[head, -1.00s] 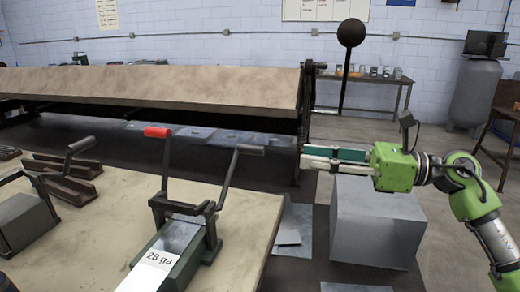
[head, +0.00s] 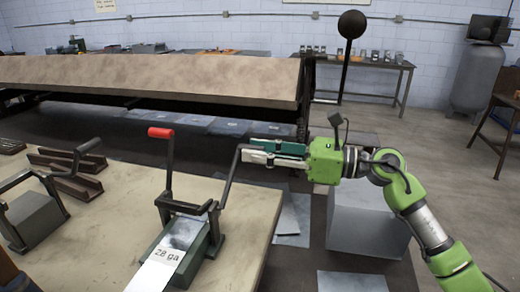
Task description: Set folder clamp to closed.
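The long folder, with a beige top (head: 150,78) and dark edge, spans the back left. A tall black rod with a ball knob (head: 352,24) rises near its right end; it looks upright. I cannot tell from here which part is the clamp. My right gripper (head: 245,152) points left, in front of the folder's right end and low beside the ball rod. It overlaps the upper end of a dark bench-tool lever (head: 230,180) and hides its grip. I cannot tell whether they touch or whether the fingers are apart. My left gripper is out of view.
The bench (head: 110,250) in front carries a green tool labelled "28 ga" (head: 170,253) with a red-gripped lever (head: 161,133), another clamp-like tool (head: 36,220) and brown channels (head: 66,175). A grey block (head: 368,222) and sheets (head: 352,282) lie on the floor at right.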

